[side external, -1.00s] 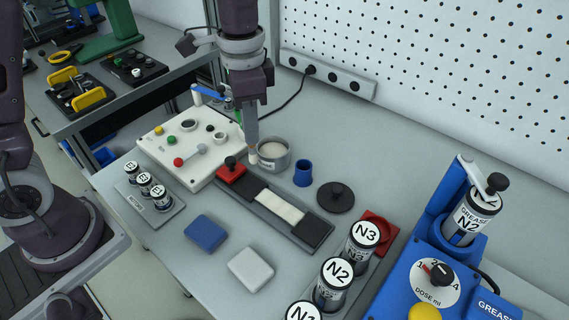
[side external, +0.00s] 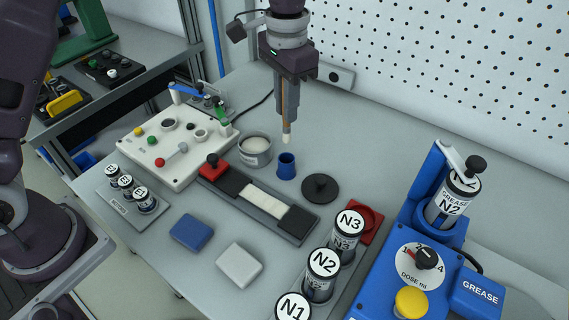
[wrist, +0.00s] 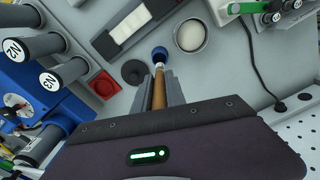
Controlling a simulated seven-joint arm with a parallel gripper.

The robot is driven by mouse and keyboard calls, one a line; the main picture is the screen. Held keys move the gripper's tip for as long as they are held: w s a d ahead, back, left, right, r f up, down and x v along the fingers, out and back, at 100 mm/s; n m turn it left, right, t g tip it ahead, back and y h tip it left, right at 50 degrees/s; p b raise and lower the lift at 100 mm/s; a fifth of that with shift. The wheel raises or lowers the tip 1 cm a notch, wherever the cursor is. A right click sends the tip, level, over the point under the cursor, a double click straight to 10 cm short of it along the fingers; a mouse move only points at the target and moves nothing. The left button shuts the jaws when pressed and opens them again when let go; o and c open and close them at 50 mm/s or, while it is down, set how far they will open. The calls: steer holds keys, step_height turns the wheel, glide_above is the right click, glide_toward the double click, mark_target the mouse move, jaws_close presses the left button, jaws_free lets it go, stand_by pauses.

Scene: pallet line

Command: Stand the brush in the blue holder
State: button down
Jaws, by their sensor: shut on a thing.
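My gripper (side external: 287,108) is shut on the brush (side external: 287,138), which hangs upright with its pale tip down. In the wrist view the brush's brown handle (wrist: 159,92) lies between the two fingers of my gripper (wrist: 160,90). The blue holder (side external: 286,167) is a small open cup standing on the table. The brush tip is just above the holder's mouth and looks apart from it in the side view. In the wrist view the tip overlaps the rim of the holder (wrist: 159,53). Most of the handle is hidden by the fingers in the side view.
An open tin (side external: 255,152) of pale stuff stands left of the holder, and a round black lid (side external: 320,188) lies to its right. A long tray with a pale strip (side external: 268,201) lies in front. A blue grease unit (side external: 400,270) stands at the right.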

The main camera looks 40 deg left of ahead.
mark_target(286, 132)
step_height(286, 132, down, 9)
steer(key=shift+f, duration=0.1)
steer(key=c, duration=1.4)
jaws_free()
steer(key=shift+f, duration=0.1)
steer(key=shift+o, duration=0.2)
step_height(286, 132, up, 12)
steer(key=shift+r, duration=0.25)
